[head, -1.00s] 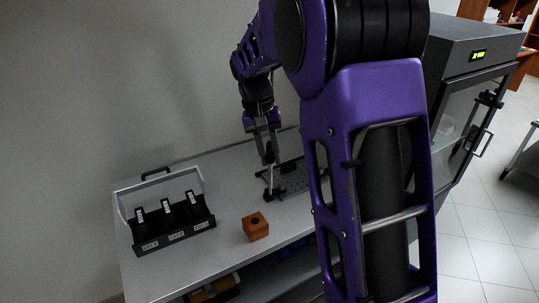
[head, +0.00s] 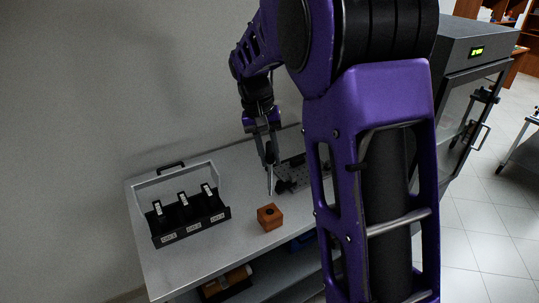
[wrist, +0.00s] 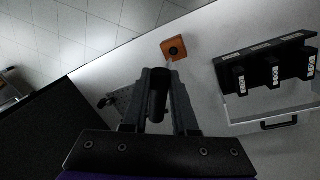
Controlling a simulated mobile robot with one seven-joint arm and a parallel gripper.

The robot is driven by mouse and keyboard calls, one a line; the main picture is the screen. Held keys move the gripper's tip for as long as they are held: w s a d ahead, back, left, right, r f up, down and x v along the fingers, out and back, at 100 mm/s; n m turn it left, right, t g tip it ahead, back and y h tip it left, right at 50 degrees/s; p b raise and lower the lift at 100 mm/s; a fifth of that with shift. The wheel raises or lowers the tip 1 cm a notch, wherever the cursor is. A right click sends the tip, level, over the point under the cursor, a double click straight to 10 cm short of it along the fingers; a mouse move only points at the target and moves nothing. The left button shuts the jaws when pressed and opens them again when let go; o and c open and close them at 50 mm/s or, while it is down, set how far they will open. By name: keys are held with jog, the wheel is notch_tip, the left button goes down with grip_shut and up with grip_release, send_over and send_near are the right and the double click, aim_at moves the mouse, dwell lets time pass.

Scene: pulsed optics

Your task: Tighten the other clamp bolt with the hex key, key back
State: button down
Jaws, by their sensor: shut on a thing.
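My gripper (head: 269,158) is shut on the hex key (head: 269,182), whose light shaft points down over the bench. In the wrist view my gripper (wrist: 160,100) holds the key's dark handle (wrist: 157,106), and the thin shaft reaches toward the wooden block. The orange-brown block (head: 270,219) has a dark hole in its top and stands in front of the key; it also shows in the wrist view (wrist: 174,48). A dark clamp (head: 284,187) sits at the near-left end of the perforated plate (head: 310,178), right of the key. Its bolts are too small to make out.
A black carrier (head: 190,225) with several labelled dark holders and a light handle frame stands at the left of the grey bench (head: 160,270). A dark glass-door cabinet (head: 468,100) stands at the right. Bench between carrier and block is clear.

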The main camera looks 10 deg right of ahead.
jog(key=shift+f, duration=0.15)
jog(key=shift+f+b, duration=1.75)
jog(key=shift+f, duration=0.9)
jog(key=shift+f+b, duration=0.5)
jog(key=shift+f, duration=0.45)
jog(key=shift+f+b, duration=0.35)
jog(key=shift+f, duration=0.2)
jog(key=c, duration=0.6)
grip_release()
